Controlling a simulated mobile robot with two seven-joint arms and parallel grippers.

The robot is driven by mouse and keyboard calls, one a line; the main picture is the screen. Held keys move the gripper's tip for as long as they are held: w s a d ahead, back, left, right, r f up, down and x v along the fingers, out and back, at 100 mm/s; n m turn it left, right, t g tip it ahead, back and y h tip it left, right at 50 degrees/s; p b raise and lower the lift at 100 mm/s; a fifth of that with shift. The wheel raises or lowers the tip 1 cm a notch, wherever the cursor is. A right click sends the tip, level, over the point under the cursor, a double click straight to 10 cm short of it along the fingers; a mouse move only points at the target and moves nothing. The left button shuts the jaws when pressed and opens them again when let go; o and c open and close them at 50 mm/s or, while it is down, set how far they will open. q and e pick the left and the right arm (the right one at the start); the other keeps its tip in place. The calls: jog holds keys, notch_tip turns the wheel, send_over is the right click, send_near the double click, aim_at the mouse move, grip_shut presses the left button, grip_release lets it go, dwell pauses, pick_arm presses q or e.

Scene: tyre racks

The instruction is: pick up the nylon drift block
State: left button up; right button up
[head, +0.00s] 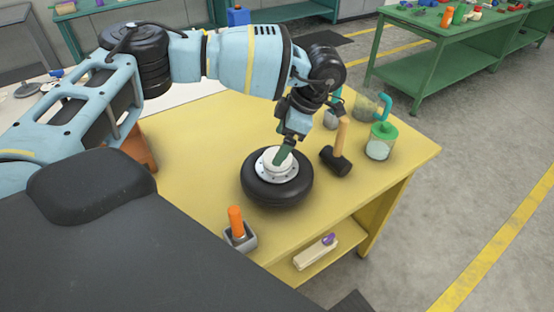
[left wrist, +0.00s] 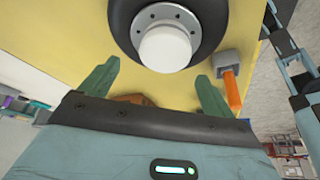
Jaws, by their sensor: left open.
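The white cylindrical block, which looks like the nylon drift block (head: 277,157), stands on the bolted grey hub of a black tyre (head: 257,189) lying flat on the yellow table. In the left wrist view the block (left wrist: 165,48) is beyond my fingertips, roughly in line with the gap and a little right of its middle. My left gripper (left wrist: 154,74) is open and empty, with green fingers apart. In the head view the left gripper (head: 285,154) hangs over the tyre and partly hides the block. My right gripper is not in view.
On the yellow table (head: 205,150), a black-headed mallet (head: 336,160) and green-lidded jar (head: 381,143) stand right of the tyre. An orange-handled tool (head: 236,222) sits in a grey holder in front. A pale block (head: 315,253) lies on the lower shelf.

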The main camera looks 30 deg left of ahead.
pick_arm(q)
jog(key=shift+d+x, duration=0.2)
jog(key=shift+x, duration=1.1)
jog(key=shift+d+x, duration=0.2)
jog(key=shift+x, duration=1.1)
jog(key=shift+f, duration=0.1)
jog(key=shift+c, duration=0.2)
jog(key=c, duration=1.2)
jog(key=shift+r, duration=0.55)
jog(key=r, duration=0.1)
jog(key=d+r, duration=0.1)
jog(key=shift+s+r, duration=0.3)
jog(key=shift+s, duration=0.05)
jog(key=s+d, duration=0.3)
jog(key=d, duration=0.1)
jog(key=s+d+r, duration=0.1)
jog(key=s+d, duration=0.2)
jog(key=d, duration=0.1)
jog(key=s+d, duration=0.3)
jog(key=d, duration=0.1)
jog(key=shift+r, duration=0.15)
